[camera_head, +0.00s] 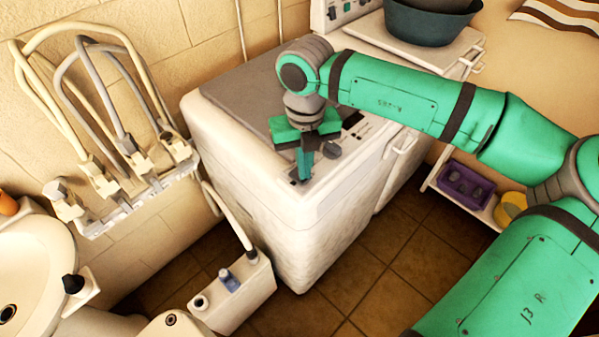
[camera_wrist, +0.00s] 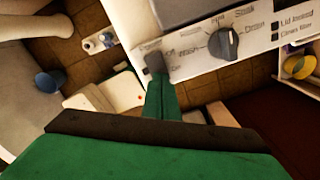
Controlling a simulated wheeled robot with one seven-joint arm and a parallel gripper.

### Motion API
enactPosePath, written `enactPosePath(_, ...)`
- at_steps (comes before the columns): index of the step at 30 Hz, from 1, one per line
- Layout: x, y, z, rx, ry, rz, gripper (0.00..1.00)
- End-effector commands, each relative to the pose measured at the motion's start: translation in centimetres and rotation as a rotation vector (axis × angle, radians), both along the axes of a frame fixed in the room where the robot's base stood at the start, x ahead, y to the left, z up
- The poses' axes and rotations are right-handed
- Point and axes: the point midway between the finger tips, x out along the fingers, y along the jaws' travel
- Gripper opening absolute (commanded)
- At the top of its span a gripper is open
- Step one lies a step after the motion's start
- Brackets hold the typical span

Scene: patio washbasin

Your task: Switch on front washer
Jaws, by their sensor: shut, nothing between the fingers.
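The front washer (camera_head: 270,205) is a white top-loading machine with a grey lid, in the middle of the head view. Its control panel runs along the near right top edge. A grey dial (camera_head: 331,150) stands on the panel; the wrist view shows this dial (camera_wrist: 225,43) with printed labels around it. A small dark switch (camera_wrist: 155,62) is at the panel's left end in the wrist view. My gripper (camera_head: 304,178) is shut and empty, pointing down over that panel end. In the wrist view its fingertips (camera_wrist: 160,86) overlap the switch's lower edge; contact is unclear. The fingers mostly hide the switch in the head view.
A second white machine (camera_head: 440,47) behind carries a dark basin (camera_head: 430,22). Pipes and taps (camera_head: 125,185) line the left wall. A white sink (camera_head: 35,255) and a white container (camera_head: 235,290) stand at lower left. A low shelf holds a purple basket (camera_head: 466,184).

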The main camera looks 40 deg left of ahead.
Motion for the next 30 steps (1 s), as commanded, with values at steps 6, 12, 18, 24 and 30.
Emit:
enactPosePath(6, 0.0, 0.0, -0.3, 0.000, 0.000, 0.000, 0.00)
enactPosePath(12, 0.0, 0.0, -0.5, 0.001, 0.001, -0.002, 0.00)
enactPosePath(18, 0.0, 0.0, -0.8, 0.001, 0.001, -0.001, 0.00)
enactPosePath(24, 0.1, -0.2, -0.3, 0.000, 0.000, -0.004, 0.00)
enactPosePath(30, 0.2, -0.2, 1.1, -0.001, -0.001, -0.005, 0.00)
